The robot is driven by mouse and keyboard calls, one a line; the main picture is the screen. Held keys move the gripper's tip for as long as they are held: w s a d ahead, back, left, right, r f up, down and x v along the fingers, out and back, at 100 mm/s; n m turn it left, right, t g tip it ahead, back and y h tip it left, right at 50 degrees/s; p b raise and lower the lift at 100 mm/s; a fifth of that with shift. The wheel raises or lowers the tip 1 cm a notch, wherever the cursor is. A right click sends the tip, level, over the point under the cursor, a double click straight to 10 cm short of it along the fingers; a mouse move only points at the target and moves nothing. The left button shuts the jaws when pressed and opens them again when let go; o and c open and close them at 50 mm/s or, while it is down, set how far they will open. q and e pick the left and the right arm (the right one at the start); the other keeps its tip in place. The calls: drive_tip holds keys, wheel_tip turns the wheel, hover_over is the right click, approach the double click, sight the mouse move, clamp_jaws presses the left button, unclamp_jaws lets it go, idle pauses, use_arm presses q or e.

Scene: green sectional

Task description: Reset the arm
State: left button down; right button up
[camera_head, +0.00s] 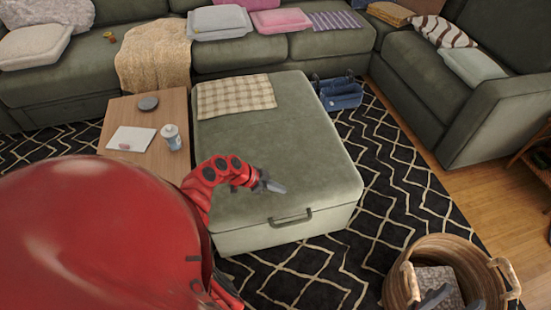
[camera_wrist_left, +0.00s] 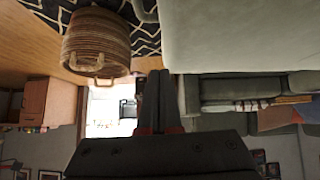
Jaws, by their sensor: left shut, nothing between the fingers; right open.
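My left arm (camera_head: 208,180) is red with dark joints and reaches in from the left over the green ottoman (camera_head: 300,150). My left gripper (camera_head: 272,185) is shut and empty above the ottoman's top. In the left wrist view its dark fingers (camera_wrist_left: 154,98) are together, with nothing between them. My right gripper (camera_head: 455,300) shows only as dark grey fingertips at the bottom edge, in front of the wicker basket (camera_head: 402,287). It is open; the rest of it is out of frame.
A wooden side table (camera_head: 150,106) with a bottle (camera_head: 171,137) adjoins the ottoman's left side. A green sectional (camera_head: 330,45) with cushions and folded cloths runs behind and to the right. A checked cloth (camera_head: 236,96) lies on the ottoman. Patterned rug (camera_head: 400,190) is clear between ottoman and basket.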

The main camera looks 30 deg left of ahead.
use_arm(q)
drive_tip(key=v, duration=0.2)
drive_tip(key=shift+s+r, duration=0.15)
drive_tip(key=shift+r, duration=0.2)
